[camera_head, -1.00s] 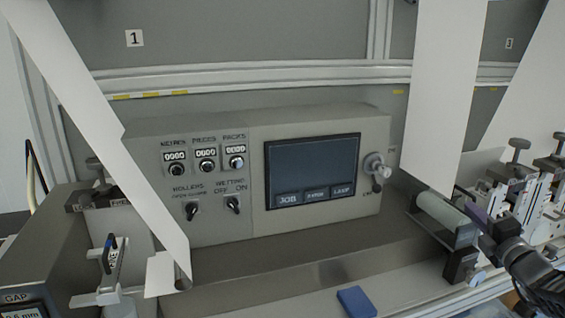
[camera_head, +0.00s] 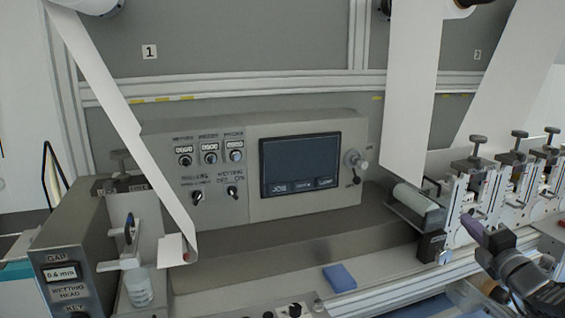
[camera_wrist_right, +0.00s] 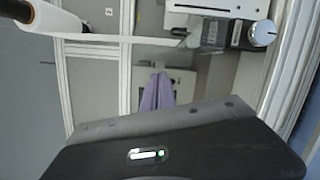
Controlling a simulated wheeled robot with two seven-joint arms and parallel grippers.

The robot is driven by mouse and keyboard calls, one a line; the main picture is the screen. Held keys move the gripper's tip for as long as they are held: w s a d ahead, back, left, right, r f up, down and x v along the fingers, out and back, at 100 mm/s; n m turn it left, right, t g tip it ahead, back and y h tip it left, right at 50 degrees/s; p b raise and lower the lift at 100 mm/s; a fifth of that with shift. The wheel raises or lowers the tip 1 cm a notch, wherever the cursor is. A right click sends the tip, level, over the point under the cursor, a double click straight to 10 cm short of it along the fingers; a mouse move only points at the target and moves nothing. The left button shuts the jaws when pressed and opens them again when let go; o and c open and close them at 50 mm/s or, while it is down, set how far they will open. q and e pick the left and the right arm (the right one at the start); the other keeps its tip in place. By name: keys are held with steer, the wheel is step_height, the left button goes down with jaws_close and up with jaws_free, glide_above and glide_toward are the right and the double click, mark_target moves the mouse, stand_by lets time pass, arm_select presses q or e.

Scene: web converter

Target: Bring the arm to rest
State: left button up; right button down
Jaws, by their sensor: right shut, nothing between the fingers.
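My right gripper (camera_head: 478,230) comes in from the lower right in the head view. It points up and left in front of the row of clamp units on the right, beside the pale roller (camera_head: 416,204). Its purple fingers show in the right wrist view (camera_wrist_right: 157,92), together, with nothing between them. No contact with the machine can be made out. My left gripper is not in view.
The control panel (camera_head: 230,215) with its dark screen (camera_head: 302,164) stands in the middle. White paper webs (camera_head: 412,90) hang left and right. A blue block (camera_head: 340,277) lies on the front ledge.

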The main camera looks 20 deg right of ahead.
steer(key=s+a+f+n+g+y, duration=0.15)
steer(key=f+n+g, duration=0.25)
steer(key=f+n, duration=0.5)
steer(key=a+f+n+g+y, duration=0.1)
steer(key=a+f+n+g, duration=0.25)
steer(key=f, duration=0.95)
steer(key=s+a+f+n+g+y, duration=0.1)
steer(key=s+a+f+n+g, duration=0.15)
steer(key=a+f+n, duration=0.45)
steer(key=s+a+f+n+g+y, duration=0.1)
steer(key=a+f+n+g, duration=0.25)
steer(key=f+n, duration=0.45)
steer(key=s+a+f+n+g, duration=0.1)
steer(key=s+a+f+n, duration=0.1)
steer(key=a+f+n, duration=0.6)
steer(key=s+a+f+n, duration=0.1)
steer(key=a+f+n, duration=0.4)
steer(key=a, duration=0.6)
steer(key=s+a+f+n+g+y, duration=0.1)
steer(key=s+a+n, duration=0.4)
steer(key=a, duration=0.6)
steer(key=s+a+f+n+g+y, duration=0.2)
steer(key=s+a+n, duration=0.4)
steer(key=a, duration=0.5)
steer(key=shift+s+y, duration=0.2)
steer(key=shift+y, duration=0.45)
steer(key=shift+a, duration=0.1)
